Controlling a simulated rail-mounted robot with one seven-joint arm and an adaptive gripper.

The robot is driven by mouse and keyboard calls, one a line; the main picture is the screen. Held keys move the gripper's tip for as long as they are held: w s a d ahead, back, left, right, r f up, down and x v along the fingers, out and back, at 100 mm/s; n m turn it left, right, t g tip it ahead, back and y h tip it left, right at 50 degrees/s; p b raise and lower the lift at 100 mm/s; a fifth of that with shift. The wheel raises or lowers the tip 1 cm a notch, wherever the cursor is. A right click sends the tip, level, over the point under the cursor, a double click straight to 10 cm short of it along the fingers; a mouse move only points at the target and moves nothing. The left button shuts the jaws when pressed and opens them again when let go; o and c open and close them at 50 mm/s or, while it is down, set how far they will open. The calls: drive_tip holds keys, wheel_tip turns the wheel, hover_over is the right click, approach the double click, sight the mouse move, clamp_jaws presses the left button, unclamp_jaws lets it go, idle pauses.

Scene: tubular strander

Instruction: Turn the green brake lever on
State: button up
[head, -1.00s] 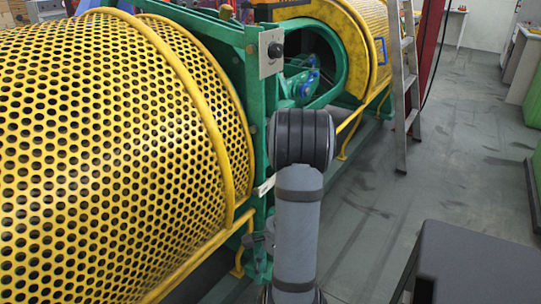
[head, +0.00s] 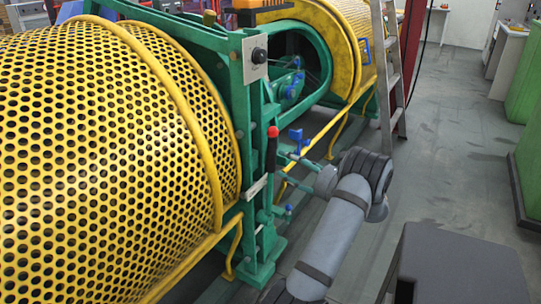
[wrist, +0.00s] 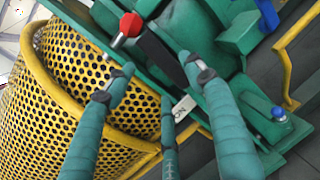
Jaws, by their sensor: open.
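In the wrist view, my gripper's fingertips (wrist: 157,77) lie on either side of the black grip's line. I cannot tell whether they touch it. A white label (wrist: 183,107) partly shows behind the fingers.
A yellow perforated drum guard (head: 105,150) fills the left. A control plate with a black knob (head: 255,58) is above the lever. Blue-ended parts (head: 295,136) and a yellow rail (head: 318,140) are close by.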

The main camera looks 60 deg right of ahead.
sight(273, 156)
drive_tip(key=x, duration=0.8)
drive_tip(key=shift+w+f, duration=0.15)
drive_tip(key=shift+c, duration=0.5)
clamp_jaws()
